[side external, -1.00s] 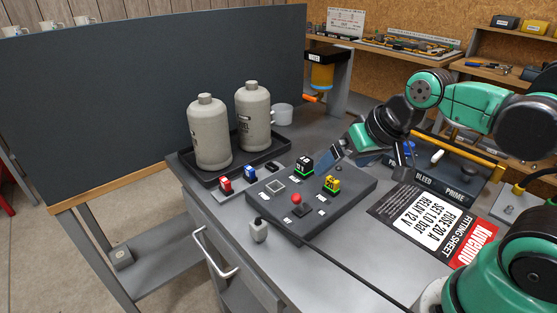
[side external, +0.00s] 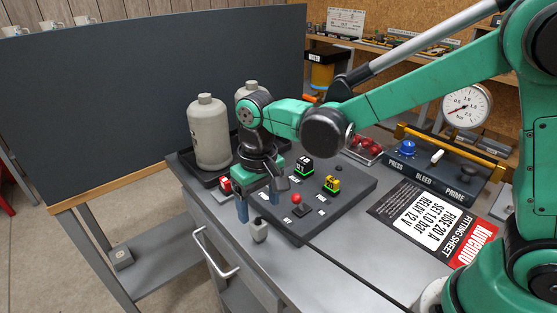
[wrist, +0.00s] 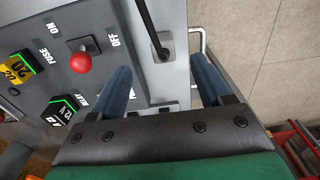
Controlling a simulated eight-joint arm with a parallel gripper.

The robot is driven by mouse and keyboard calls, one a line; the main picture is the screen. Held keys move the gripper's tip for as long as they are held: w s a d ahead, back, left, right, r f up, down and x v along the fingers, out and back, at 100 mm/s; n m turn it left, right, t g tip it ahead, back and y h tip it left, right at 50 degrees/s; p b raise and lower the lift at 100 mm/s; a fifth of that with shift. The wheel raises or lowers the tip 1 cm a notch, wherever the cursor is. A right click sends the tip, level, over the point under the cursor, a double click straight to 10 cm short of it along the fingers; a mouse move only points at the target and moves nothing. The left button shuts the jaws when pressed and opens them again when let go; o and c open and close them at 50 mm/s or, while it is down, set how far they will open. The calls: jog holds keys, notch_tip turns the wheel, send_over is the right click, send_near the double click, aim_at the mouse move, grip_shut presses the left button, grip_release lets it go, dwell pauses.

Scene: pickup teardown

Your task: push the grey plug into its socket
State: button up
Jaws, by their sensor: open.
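The grey plug (side external: 259,231) stands at the front edge of the dark panel (side external: 330,205), with a dark cable; it also shows in the wrist view (wrist: 164,44). My gripper (side external: 260,209) is open and empty, with blue fingers pointing down. It is just above and behind the plug in the side view. In the wrist view the plug lies beyond the gap between the fingers (wrist: 162,76), apart from both. No socket can be made out clearly; my gripper covers the left part of the panel.
The panel carries a red-knobbed switch (side external: 297,199), a black block (side external: 304,166) and a yellow block (side external: 332,184). A small red part (side external: 225,185) is left of my gripper. Grey bottles (side external: 208,135) stand behind in a tray.

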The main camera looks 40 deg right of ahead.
aim_at(258, 219)
jog(key=shift+a+f, duration=0.2)
jog(key=shift+f, duration=2.95)
jog(key=shift+c, duration=0.2)
grip_shut()
